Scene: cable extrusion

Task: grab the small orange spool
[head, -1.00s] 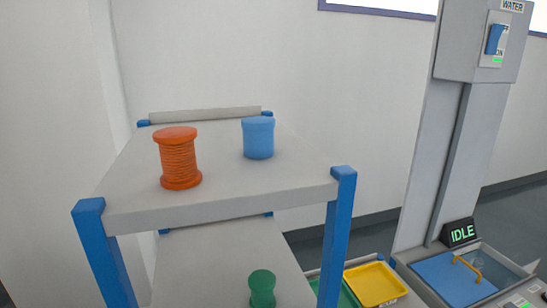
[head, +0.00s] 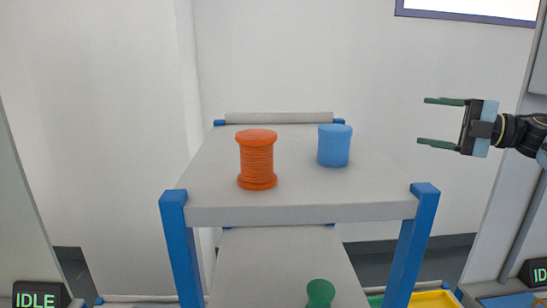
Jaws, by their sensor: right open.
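The small orange spool (head: 257,162) stands upright on the top shelf of the cart, left of the middle, with orange cable wound on it. My right gripper (head: 430,121) is at the right of the head view, in the air to the right of the cart. Its two fingers point left and are spread apart with nothing between them. It is well apart from the spool. My left gripper does not show.
A blue lidded container (head: 334,146) stands right of the spool on the top shelf (head: 300,207). A green spool (head: 320,293) is on the lower shelf. Blue posts (head: 180,240) mark the cart's front corners. An IDLE display (head: 38,295) is at lower left, a yellow tray (head: 434,299) at lower right.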

